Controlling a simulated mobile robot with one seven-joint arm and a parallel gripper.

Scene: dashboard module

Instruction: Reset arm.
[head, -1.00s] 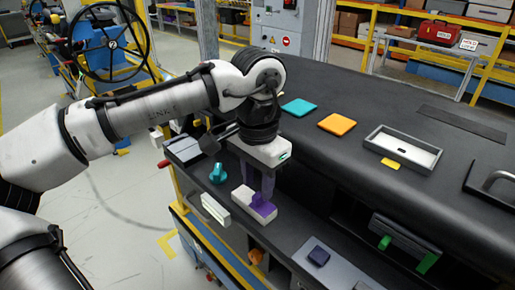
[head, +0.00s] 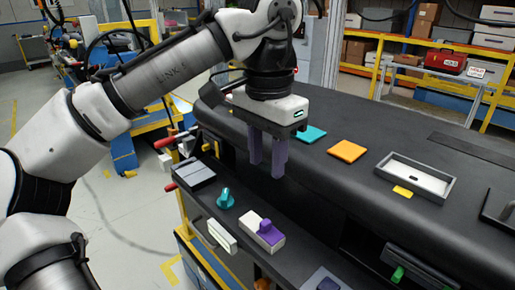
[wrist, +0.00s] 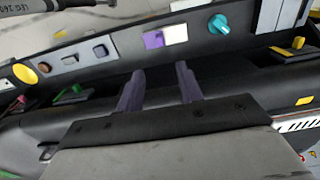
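My gripper (head: 267,158) hangs in the air above the dashboard's near edge, with two purple fingers pointing down. The fingers are apart and nothing shows between them. In the wrist view, my gripper (wrist: 160,85) also shows spread fingers with an empty gap. Below it on the dashboard (head: 320,205) is a white block with a purple switch (head: 266,231), apart from the fingers. The same switch shows in the wrist view (wrist: 154,40).
A teal knob (head: 225,198) stands left of the switch. Teal (head: 310,135) and orange (head: 347,151) squares, a grey tray (head: 416,178) and a yellow piece (head: 402,192) lie on the dashboard top. A white lever (head: 222,237) is at the near edge.

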